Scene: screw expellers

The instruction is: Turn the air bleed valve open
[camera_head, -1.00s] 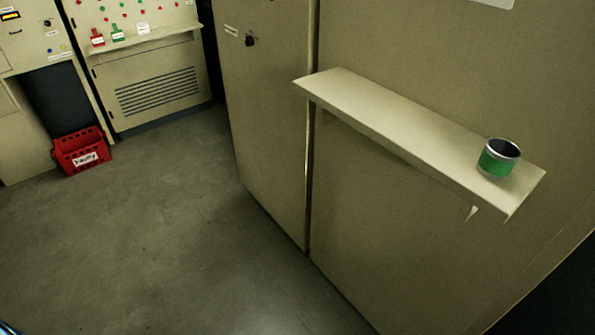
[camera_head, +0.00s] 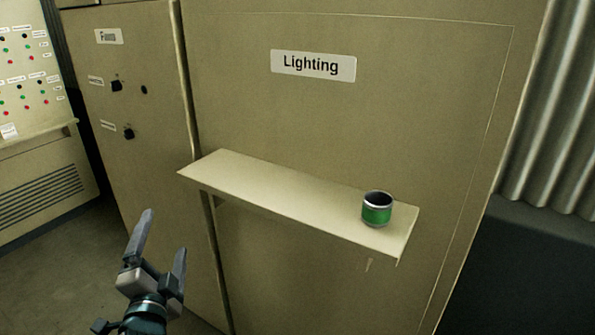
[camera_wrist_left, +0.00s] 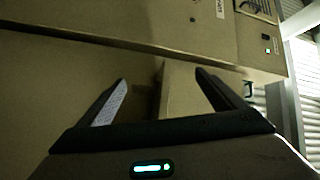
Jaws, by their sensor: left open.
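No air bleed valve can be made out in either view. My left gripper (camera_head: 163,235) is at the lower left of the head view, in front of the cabinets and left of the shelf. Its two fingers are spread apart with nothing between them. In the left wrist view its open fingers (camera_wrist_left: 160,90) point toward beige panel surfaces. My right gripper is in neither view.
A beige shelf (camera_head: 260,189) juts from the cabinet labelled "Lighting" (camera_head: 313,66). A green and silver can (camera_head: 377,209) stands near its right end. A cabinet with black knobs (camera_head: 117,86) is to the left. Floor (camera_head: 75,245) shows at lower left.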

